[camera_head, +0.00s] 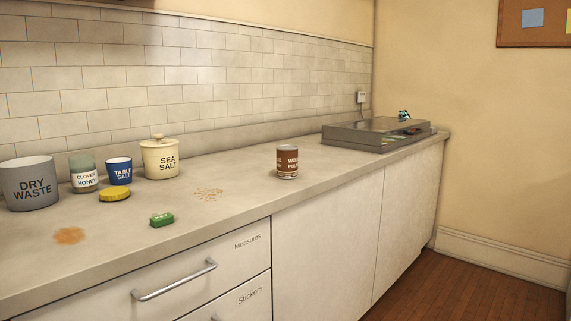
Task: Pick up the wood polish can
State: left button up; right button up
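The wood polish can (287,162) is a small brown cylinder with a pale band, a grey top and partly legible lettering. Neither of my grippers shows in this view.
A grey case (372,135) is at right. Space around the can is clear.

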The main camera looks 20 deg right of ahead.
aim_at(287, 155)
jog(key=k+l, duration=0.1)
jog(key=l, duration=0.4)
jog(key=k+l, duration=0.1)
jog(key=l, duration=0.85)
jog(key=k, duration=0.05)
